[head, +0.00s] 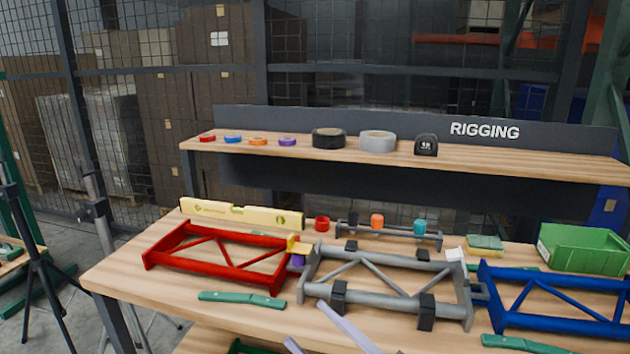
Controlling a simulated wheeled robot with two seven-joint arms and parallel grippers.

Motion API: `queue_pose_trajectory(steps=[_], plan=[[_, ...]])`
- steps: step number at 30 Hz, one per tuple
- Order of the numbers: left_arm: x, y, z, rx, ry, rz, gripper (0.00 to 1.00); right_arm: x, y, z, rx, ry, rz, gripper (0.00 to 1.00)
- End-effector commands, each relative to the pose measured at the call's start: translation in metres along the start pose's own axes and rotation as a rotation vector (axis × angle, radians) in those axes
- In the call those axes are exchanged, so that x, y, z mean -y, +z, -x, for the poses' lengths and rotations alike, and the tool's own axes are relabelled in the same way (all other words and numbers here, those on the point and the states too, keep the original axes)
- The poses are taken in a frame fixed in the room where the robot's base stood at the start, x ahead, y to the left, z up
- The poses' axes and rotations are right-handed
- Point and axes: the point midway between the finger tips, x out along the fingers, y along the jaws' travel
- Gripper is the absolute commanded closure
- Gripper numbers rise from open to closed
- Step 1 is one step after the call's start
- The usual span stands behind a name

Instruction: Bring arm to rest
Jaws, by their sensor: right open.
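My right gripper (305,322) shows at the bottom edge, right of the picture's middle line on its longer finger. Its two pale grey-lilac fingers stand well apart, with nothing seen between them. The rest of the hand and arm is cut off by the frame. The fingers appear in front of the near side of a grey truss frame (385,265) on the wooden workbench (240,315); I cannot tell whether they touch anything. My left gripper is not in view.
A red truss (215,265) and a blue truss (555,305) flank the grey one. Green-handled tools (242,300) lie at the front. A yellow level (240,213), small cups and a green bin (583,248) stand behind. A shelf (300,146) holds tape rolls.

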Motion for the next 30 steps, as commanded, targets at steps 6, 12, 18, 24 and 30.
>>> queue_pose_trajectory(steps=[6, 12, 18, 24, 30], plan=[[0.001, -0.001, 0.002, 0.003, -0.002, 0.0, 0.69, 0.035, 0.119, 0.112, 0.522, 0.211, -0.357, 0.53], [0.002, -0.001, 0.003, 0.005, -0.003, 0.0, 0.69, 0.103, 0.17, 0.228, 0.91, 0.26, -0.599, 0.53], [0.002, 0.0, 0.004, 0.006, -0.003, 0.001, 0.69, 0.154, 0.177, 0.301, 1.129, 0.254, -0.744, 0.53], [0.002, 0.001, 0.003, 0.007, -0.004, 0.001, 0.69, 0.167, 0.175, 0.319, 1.181, 0.248, -0.782, 0.53], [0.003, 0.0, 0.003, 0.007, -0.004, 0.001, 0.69, 0.167, 0.176, 0.319, 1.18, 0.248, -0.78, 0.53]])
